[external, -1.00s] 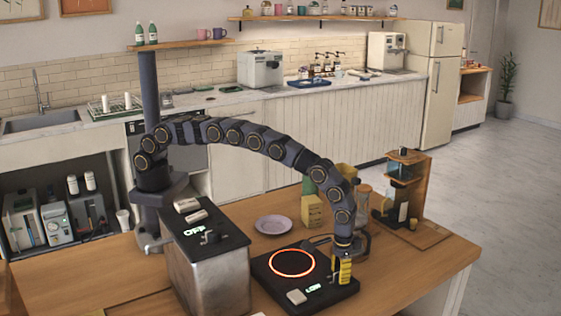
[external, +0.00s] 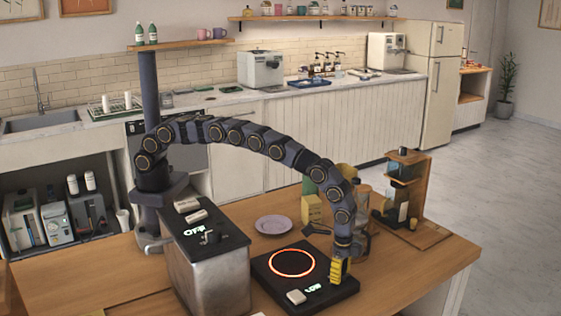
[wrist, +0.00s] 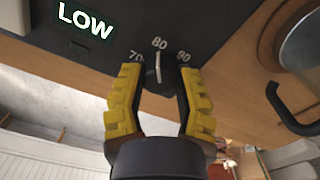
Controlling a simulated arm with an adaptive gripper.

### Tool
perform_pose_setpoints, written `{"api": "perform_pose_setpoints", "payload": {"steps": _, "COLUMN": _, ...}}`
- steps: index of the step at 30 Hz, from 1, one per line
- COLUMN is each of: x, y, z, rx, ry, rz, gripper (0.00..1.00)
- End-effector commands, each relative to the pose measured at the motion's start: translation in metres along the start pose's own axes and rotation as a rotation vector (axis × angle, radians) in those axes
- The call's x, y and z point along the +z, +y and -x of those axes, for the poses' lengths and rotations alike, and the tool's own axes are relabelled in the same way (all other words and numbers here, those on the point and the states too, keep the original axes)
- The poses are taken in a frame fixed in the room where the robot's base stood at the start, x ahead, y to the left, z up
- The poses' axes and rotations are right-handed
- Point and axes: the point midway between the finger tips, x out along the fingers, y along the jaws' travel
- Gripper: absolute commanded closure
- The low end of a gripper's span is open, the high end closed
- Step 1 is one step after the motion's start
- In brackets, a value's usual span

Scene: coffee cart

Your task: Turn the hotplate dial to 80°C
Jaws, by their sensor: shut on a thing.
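The hotplate (external: 268,268) is a black slab on the wooden table with a glowing red-orange ring (external: 292,263). Its green-white display (external: 314,288) reads LOW, and the display also shows in the wrist view (wrist: 85,20). The dark dial (wrist: 158,72) is at the hotplate's edge, with the marks 70, 80 and 90 around it. Its pale pointer line stands at about the 80 mark. My gripper (wrist: 159,80) has yellow-padded fingers shut on the dial, one on each side. In the external view my gripper (external: 340,270) points down at the hotplate's right corner and hides the dial.
A metal box (external: 210,275) with a black top and an OFF display stands left of the hotplate. A pale plate (external: 273,225) lies behind it. A glass carafe with a black handle (wrist: 290,112) is close to the dial. A wooden stand (external: 408,190) is farther right.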

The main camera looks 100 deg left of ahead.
Motion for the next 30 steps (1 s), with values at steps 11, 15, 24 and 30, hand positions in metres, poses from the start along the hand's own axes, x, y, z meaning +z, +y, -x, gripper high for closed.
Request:
{"api": "perform_pose_setpoints", "payload": {"steps": 11, "x": 0.0014, "y": 0.0009, "z": -0.0023, "rx": 0.002, "ry": -0.005, "rz": -0.090, "gripper": 1.00}}
{"api": "perform_pose_setpoints", "payload": {"steps": 15, "x": 0.0015, "y": 0.0010, "z": -0.0024, "rx": 0.003, "ry": -0.005, "rz": -0.093, "gripper": 1.00}}
{"api": "perform_pose_setpoints", "payload": {"steps": 24, "x": 0.0015, "y": 0.0010, "z": -0.0024, "rx": 0.002, "ry": -0.005, "rz": -0.093, "gripper": 0.46}}
{"api": "perform_pose_setpoints", "payload": {"steps": 30, "x": 0.0009, "y": 0.0006, "z": -0.0013, "rx": 0.002, "ry": -0.003, "rz": -0.092, "gripper": 0.37}}
